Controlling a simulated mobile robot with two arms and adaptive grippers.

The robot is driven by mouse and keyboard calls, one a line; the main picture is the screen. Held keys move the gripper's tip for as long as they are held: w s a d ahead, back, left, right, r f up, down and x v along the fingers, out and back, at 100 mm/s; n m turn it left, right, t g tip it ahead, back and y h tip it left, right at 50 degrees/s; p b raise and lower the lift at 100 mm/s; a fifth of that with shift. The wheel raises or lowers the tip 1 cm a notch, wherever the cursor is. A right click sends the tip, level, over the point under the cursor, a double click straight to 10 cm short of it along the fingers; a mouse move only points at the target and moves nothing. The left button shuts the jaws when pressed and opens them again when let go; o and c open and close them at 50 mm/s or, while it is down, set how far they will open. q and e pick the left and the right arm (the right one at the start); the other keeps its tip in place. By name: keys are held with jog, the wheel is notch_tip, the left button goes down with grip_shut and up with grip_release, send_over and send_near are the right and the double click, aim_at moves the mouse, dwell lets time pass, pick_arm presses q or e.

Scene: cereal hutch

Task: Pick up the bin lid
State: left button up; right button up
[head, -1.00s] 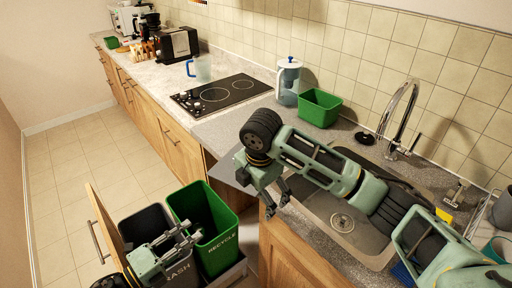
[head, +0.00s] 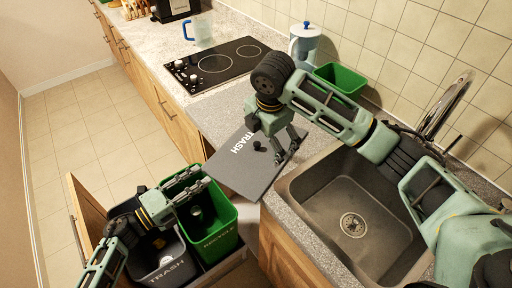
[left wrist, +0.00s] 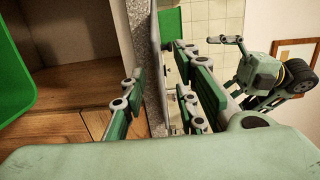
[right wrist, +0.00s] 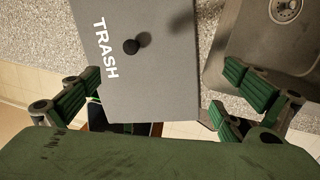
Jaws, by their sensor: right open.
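The bin lid (head: 240,172) is a flat grey panel marked TRASH with a small black knob (head: 257,146). It lies on the counter beside the sink, with its near part past the counter edge. My right gripper (head: 287,150) is over the lid's sink-side part, open and empty. In the right wrist view the lid (right wrist: 150,80) and its knob (right wrist: 131,46) show between the spread fingers (right wrist: 160,98). My left gripper (head: 198,183) is open and empty above the green recycle bin. It also shows in the left wrist view (left wrist: 158,100).
The dark trash bin (head: 165,277) and green recycle bin (head: 222,240) stand in the pulled-out drawer, below the counter. The sink (head: 345,185) is right of the lid.

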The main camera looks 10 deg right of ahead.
aim_at(221, 166)
jog(key=shift+d+f, duration=0.1)
jog(key=shift+f, duration=0.2)
pick_arm(q)
jog(key=x, duration=0.7)
jog(key=shift+w+f, duration=0.1)
jog(key=shift+w, duration=0.15)
pick_arm(e)
jog(key=f, duration=0.2)
jog(key=w+f, duration=0.1)
jog(key=f, duration=0.3)
jog(key=shift+w+d+f, duration=0.15)
jog(key=shift+w+d, duration=0.2)
jog(key=shift+w, duration=0.05)
pick_arm(q)
jog(key=shift+w+d, duration=0.2)
jog(key=shift+d, duration=0.3)
pick_arm(e)
jog(key=shift+f, duration=0.5)
pick_arm(q)
jog(key=shift+w+d, duration=0.15)
pick_arm(e)
jog(key=shift+w+f, duration=0.2)
jog(key=shift+f, duration=0.05)
